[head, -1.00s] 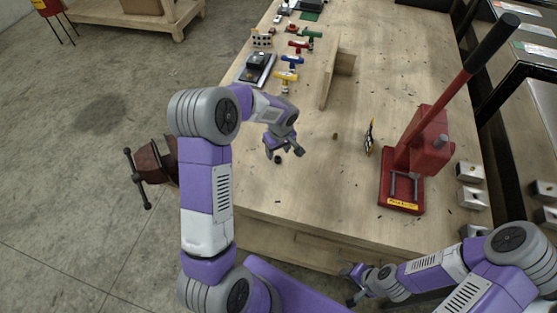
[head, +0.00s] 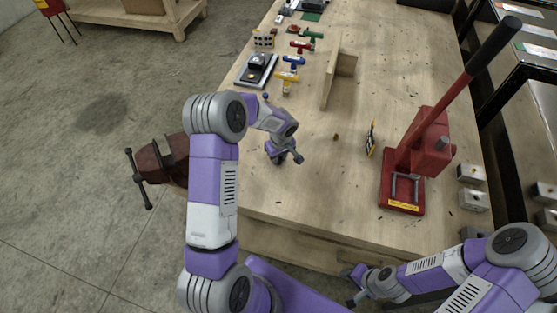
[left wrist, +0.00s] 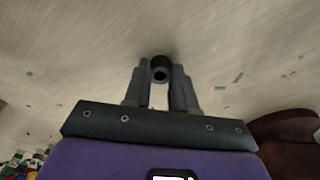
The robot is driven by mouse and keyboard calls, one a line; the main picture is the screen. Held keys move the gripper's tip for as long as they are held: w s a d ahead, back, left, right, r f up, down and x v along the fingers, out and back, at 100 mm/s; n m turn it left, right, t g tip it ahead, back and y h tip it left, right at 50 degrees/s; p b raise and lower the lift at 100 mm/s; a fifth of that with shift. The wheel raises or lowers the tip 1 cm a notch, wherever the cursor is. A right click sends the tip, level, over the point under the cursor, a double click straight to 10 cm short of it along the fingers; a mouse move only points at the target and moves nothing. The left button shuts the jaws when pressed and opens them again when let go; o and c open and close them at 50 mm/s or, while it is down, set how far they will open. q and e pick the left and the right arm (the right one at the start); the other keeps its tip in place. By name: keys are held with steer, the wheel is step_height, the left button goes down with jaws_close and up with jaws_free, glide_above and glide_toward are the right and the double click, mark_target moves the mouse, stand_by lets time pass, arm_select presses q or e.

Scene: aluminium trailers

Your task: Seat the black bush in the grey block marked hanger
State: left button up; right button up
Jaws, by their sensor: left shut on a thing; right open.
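The black bush (left wrist: 160,66), a short black cylinder with a hole, is between the fingertips of my left gripper (left wrist: 159,80) in the left wrist view. The gripper is shut on it, close to the tabletop. In the head view my left gripper (head: 284,160) is over the near left of the bench, and the bush is hidden there. My right gripper (head: 352,286) is open and empty by the bench's front edge. Several grey blocks (head: 471,173) with holes are at the right; I cannot read which is marked hanger.
A wooden bracket (head: 333,82) stands further back. Coloured parts line the far left edge. A vise (head: 160,162) is at the left edge.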

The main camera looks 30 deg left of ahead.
arm_select(q)
jaws_close()
step_height(320, 180, up, 10)
steer(key=s+d+f+m, duration=0.1)
steer(key=s+d+f+m+b, duration=0.1)
steer(key=d+m, duration=0.1)
steer(key=s+d+f+m+b, duration=0.1)
steer(key=d+f, duration=0.1)
steer(key=shift+d+m, duration=0.1)
steer(key=shift+m, duration=0.3)
steer(key=s+d+f+m, duration=0.1)
steer(key=d+m, duration=0.1)
steer(key=s+d+f+m+b, duration=0.1)
steer(key=s+d+m, duration=0.1)
steer(key=s+d+f+m+h+b, duration=0.1)
steer(key=s+d+f+m, duration=0.1)
steer(key=shift+s+d+t, duration=0.1)
steer(key=shift+d+t, duration=0.15)
steer(key=shift+t, duration=0.05)
steer(key=shift+s+d+f+m+b, duration=0.1)
steer(key=shift+s+d+m+b, duration=0.25)
steer(key=shift+m, duration=0.15)
steer(key=shift+s, duration=0.1)
